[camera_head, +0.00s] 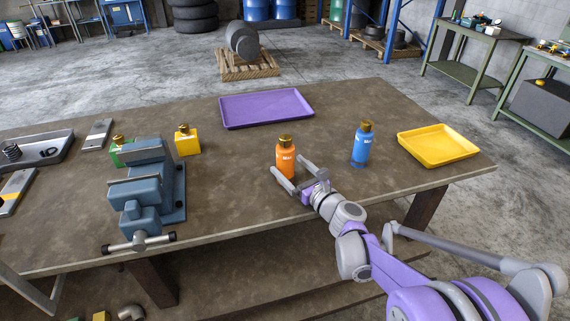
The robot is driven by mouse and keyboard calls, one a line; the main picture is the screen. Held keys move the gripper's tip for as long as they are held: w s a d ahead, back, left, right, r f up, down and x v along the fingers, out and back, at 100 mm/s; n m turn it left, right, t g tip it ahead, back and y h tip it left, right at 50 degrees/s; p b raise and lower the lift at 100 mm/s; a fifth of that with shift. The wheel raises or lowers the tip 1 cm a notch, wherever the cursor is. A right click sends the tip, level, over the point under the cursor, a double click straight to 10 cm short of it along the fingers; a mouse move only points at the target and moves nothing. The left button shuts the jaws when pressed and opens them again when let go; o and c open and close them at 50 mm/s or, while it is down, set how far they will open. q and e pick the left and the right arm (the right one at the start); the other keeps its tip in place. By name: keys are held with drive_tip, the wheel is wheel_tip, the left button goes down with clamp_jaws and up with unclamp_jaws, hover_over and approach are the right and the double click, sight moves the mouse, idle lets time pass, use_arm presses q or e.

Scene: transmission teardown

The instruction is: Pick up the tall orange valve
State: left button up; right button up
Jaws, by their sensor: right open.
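The tall orange valve (286,161) stands upright on the brown table, with a brass-coloured cap on top. My right gripper (290,172) is open at the valve, low near the table. One finger shows at the valve's lower left and the other to its right. I cannot tell whether either finger touches it. The base of the valve is partly hidden by the gripper. My left gripper is not in view.
A blue valve (361,147) stands right of my right gripper. A yellow tray (437,143) and a purple tray (266,107) lie on the table (235,195). A blue vise (148,185), a yellow valve (187,141) and a green valve (119,152) stand at left.

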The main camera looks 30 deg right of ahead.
drive_tip(key=w, duration=0.2)
drive_tip(key=w+a, duration=0.1)
drive_tip(key=w, duration=0.2)
drive_tip(key=shift+a+r, duration=0.1)
drive_tip(key=shift+r, duration=0.05)
drive_tip(key=shift+s, duration=0.1)
clamp_jaws()
